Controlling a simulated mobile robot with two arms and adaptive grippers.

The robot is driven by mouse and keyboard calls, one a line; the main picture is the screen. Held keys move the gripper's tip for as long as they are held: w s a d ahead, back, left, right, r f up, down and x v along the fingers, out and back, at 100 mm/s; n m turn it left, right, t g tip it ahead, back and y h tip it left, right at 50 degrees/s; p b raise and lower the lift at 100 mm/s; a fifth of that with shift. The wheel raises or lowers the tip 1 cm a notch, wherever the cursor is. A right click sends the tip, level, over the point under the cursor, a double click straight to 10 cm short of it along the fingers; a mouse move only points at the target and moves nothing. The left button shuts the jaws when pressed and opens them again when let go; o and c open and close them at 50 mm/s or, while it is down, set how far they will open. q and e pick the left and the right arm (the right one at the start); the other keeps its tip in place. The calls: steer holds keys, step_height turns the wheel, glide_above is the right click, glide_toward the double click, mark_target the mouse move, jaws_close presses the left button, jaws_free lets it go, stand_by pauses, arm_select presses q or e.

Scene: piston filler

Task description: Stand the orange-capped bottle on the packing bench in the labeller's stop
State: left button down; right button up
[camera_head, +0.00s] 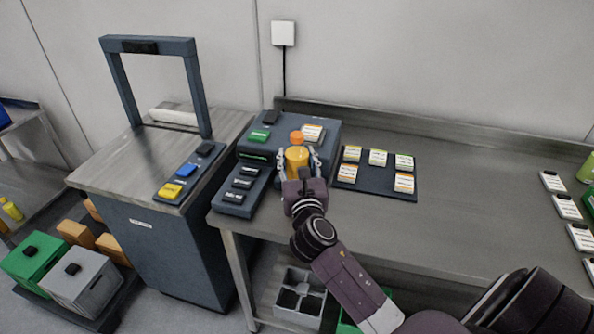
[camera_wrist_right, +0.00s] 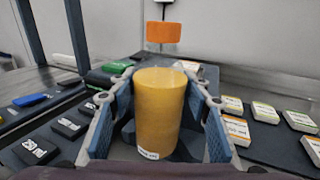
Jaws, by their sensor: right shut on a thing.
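The orange-capped bottle (camera_head: 296,158) has an amber-yellow body and stands upright at the labeller's front right part. In the right wrist view its body (camera_wrist_right: 158,108) fills the space between the fingers, with the orange cap (camera_wrist_right: 163,33) above. My right gripper (camera_head: 297,168) is shut on the bottle body, one finger on each side. The labeller (camera_head: 322,127) is a dark blue-grey unit on the bench. Its stop is hidden behind the bottle and gripper, and I cannot tell whether the bottle's base touches it. My left gripper is out of view.
A dark mat (camera_head: 376,189) with several white label cards lies right of the labeller. A strip of dark blocks (camera_head: 241,184) lies to the left. A framed machine (camera_head: 150,165) stands further left. The packing bench (camera_head: 470,190) is clear in its middle; several cards lie at the far right.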

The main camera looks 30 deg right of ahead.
steer(key=shift+f+b, duration=0.4)
steer(key=shift+f, duration=1.4)
steer(key=shift+f, duration=0.2)
steer(key=o, duration=1.6)
steer(key=shift+c, duration=0.2)
steer(key=shift+r, duration=0.15)
steer(key=shift+s+a, duration=0.15)
steer(key=shift+s, duration=0.15)
steer(key=b+v, duration=0.1)
steer(key=v, duration=1)
steer(key=shift+s, duration=0.2)
